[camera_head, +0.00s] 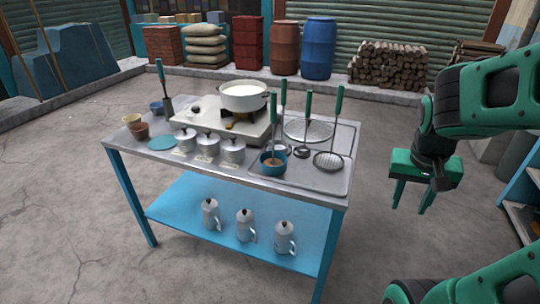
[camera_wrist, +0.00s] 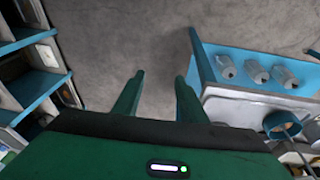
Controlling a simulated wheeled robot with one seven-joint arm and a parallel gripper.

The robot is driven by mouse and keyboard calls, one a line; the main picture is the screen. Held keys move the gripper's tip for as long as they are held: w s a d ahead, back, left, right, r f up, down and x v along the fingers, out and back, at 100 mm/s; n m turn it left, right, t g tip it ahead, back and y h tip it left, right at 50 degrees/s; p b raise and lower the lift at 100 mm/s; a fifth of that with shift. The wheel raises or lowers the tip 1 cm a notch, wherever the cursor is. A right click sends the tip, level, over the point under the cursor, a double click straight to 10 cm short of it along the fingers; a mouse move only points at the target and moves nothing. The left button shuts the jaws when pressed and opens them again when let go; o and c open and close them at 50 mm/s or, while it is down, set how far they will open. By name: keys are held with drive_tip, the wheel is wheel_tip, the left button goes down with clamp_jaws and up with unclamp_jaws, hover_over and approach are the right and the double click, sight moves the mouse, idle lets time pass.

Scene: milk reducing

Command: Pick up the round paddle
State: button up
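Several green-handled tools stand on and around the metal table; I cannot tell for sure which is the round paddle. A round perforated head (camera_head: 328,161) with an upright green handle is at the table's right front. A ladle (camera_head: 302,152) is left of it, and another green-handled tool stands in a blue cup (camera_head: 273,168). A flat-bladed tool (camera_head: 167,105) stands at the left. My gripper (camera_head: 413,200) is open and empty, right of the table and apart from it. In the wrist view its fingers (camera_wrist: 159,77) point at bare floor.
The table (camera_head: 318,205) holds a white pot (camera_head: 244,97) on a stove, lidded canisters (camera_head: 207,145) and a round mesh (camera_head: 309,129). Mugs (camera_head: 245,225) stand on its blue lower shelf. A blue shelf unit (camera_wrist: 40,85) is at the wrist view's left. Floor between is clear.

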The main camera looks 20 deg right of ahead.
sight(274, 102)
drive_tip(key=w+d+r+t+h, duration=0.1)
drive_tip(key=w+d+t+h, duration=0.25)
drive_tip(key=w, duration=0.95)
drive_tip(key=w+a+r+n+t+h, duration=0.1)
drive_tip(key=w+a+r+t, duration=0.15)
drive_tip(key=w, duration=0.35)
drive_tip(key=w+a+r+t+h, duration=0.1)
drive_tip(key=w+a+r+t, duration=0.15)
drive_tip(key=w, duration=0.35)
drive_tip(key=w+a+r+n+t+y, duration=0.1)
drive_tip(key=w+a+n+t+y, duration=0.1)
drive_tip(key=a, duration=0.4)
drive_tip(key=w+a+r+n+t+y, duration=0.2)
drive_tip(key=w+a+t, duration=0.1)
drive_tip(key=a, duration=0.4)
drive_tip(key=w+a+r+n+t+y, duration=0.2)
drive_tip(key=a+t+y, duration=0.1)
drive_tip(key=a, duration=0.4)
drive_tip(key=shift+w+a, duration=0.2)
drive_tip(key=shift+w, duration=0.15)
drive_tip(key=shift+w+a, duration=0.25)
drive_tip(key=shift+w, duration=0.05)
drive_tip(key=w, duration=1)
drive_tip(key=shift+d, duration=0.3)
clamp_jaws()
